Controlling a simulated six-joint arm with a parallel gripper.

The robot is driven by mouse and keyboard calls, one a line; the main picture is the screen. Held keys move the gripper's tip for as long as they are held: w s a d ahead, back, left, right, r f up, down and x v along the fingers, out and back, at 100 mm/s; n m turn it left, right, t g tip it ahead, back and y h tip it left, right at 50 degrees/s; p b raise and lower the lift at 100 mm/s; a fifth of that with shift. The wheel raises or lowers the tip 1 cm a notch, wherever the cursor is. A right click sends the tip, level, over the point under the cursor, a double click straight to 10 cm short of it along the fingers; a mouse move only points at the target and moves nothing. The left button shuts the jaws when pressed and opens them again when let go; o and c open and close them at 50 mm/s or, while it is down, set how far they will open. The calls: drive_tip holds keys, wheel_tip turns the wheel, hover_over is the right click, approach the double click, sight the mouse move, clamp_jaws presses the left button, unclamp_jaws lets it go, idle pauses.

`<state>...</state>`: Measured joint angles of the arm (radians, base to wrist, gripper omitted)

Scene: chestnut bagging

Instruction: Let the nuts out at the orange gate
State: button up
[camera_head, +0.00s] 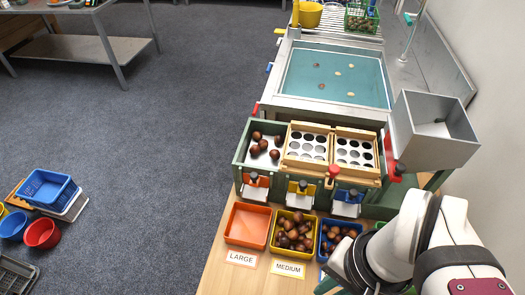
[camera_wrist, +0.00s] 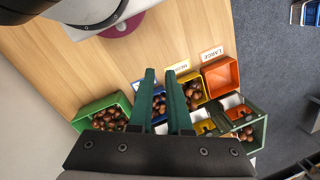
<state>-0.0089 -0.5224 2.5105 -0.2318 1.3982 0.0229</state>
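The orange gate (camera_head: 257,181) is at the front of the left green-walled bin (camera_head: 241,150), which holds several large chestnuts (camera_head: 263,147). A white chute sits below the gate. The empty orange tray (camera_head: 248,226) stands under it, behind the LARGE label; it also shows in the wrist view (camera_wrist: 221,77). In the wrist view the orange gate (camera_wrist: 238,112) is small, at right. My gripper (camera_wrist: 161,75) points its two dark green fingers over the trays, apart with nothing between them. In the head view my arm hides the fingertips.
The yellow gate (camera_head: 300,188) and the blue gate (camera_head: 347,198) are right of the orange one. The yellow tray (camera_head: 277,243) and blue tray hold chestnuts, as does the green tray (camera_wrist: 79,123). A grey hopper (camera_head: 432,130) stands at right. Bare wood lies at the bench's front left.

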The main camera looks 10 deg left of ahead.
drive_tip(key=o, duration=0.4)
drive_tip(key=shift+n+h, duration=0.3)
drive_tip(key=shift+h, duration=0.1)
drive_tip(key=w+a+r, duration=0.1)
drive_tip(key=w+r, duration=0.1)
drive_tip(key=w, duration=0.1)
drive_tip(key=w+a+r, duration=0.1)
drive_tip(key=w+r, duration=0.1)
drive_tip(key=w, duration=0.2)
drive_tip(key=w+a+r, duration=0.1)
drive_tip(key=w+r, duration=0.1)
drive_tip(key=w, duration=0.2)
drive_tip(key=shift+a, duration=0.3)
drive_tip(key=shift+o, duration=0.8)
drive_tip(key=w+a+r, duration=0.1)
drive_tip(key=w+a, duration=0.3)
drive_tip(key=w, duration=0.2)
drive_tip(key=shift+w+r, duration=0.2)
drive_tip(key=shift+r, duration=0.1)
drive_tip(key=h, duration=0.1)
hover_over(254, 175)
wheel_tip(254, 175, down, 16)
drive_tip(key=shift+c, duration=0.4)
clamp_jaws()
